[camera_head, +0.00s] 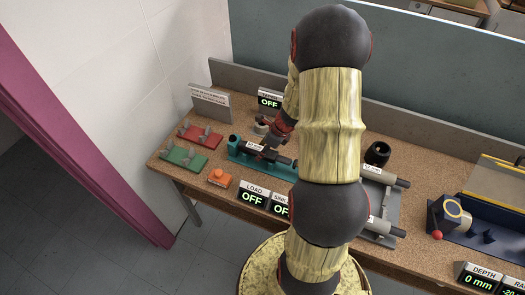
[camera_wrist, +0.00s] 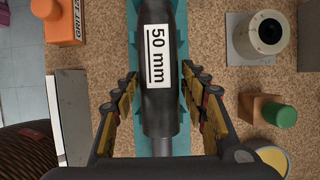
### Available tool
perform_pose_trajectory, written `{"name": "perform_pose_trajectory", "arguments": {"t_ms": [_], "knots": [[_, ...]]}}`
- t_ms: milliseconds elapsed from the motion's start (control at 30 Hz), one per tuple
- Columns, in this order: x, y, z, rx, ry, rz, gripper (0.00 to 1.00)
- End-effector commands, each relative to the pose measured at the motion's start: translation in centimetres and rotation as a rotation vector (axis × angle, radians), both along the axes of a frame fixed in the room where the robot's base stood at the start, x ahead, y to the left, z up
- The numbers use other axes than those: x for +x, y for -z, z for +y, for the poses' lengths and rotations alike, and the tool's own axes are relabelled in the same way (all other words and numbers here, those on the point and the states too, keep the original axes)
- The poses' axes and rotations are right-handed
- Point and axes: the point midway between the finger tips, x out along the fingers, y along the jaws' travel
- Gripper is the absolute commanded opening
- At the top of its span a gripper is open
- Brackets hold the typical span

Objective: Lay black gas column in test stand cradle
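The black gas column (camera_wrist: 158,100) has a white "50 mm" label and lies lengthwise in the teal test stand cradle (camera_wrist: 134,50). In the head view the black column (camera_head: 272,154) rests along the teal cradle (camera_head: 236,154), partly covered by my arm. My gripper (camera_wrist: 160,78) is above the column, with one finger on each side of it. The fingers look spread, with narrow gaps to the column. In the head view my gripper (camera_head: 279,133) is over the stand and mostly hidden by my arm.
An orange block (camera_head: 220,178) and a LOAD OFF display (camera_head: 254,194) stand in front of the stand. Green (camera_head: 184,157) and red (camera_head: 200,136) fixtures are at left. A grey rack (camera_head: 385,205) holding other columns and a black cup (camera_head: 377,153) are at right.

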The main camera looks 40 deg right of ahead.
Motion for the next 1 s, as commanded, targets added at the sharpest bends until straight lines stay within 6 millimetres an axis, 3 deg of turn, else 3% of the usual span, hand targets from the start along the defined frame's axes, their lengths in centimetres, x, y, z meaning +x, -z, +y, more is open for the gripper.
{"name": "perform_pose_trajectory", "arguments": {"t_ms": [200,567,1000], "knots": [[0.0,0.1,0.0,0.001,0.001,0.001,0.57],[-0.2,-0.3,0.0,0.002,0.0,0.002,0.57],[-2.9,-7.6,-1.3,-0.002,0.002,-0.002,0.57]]}}
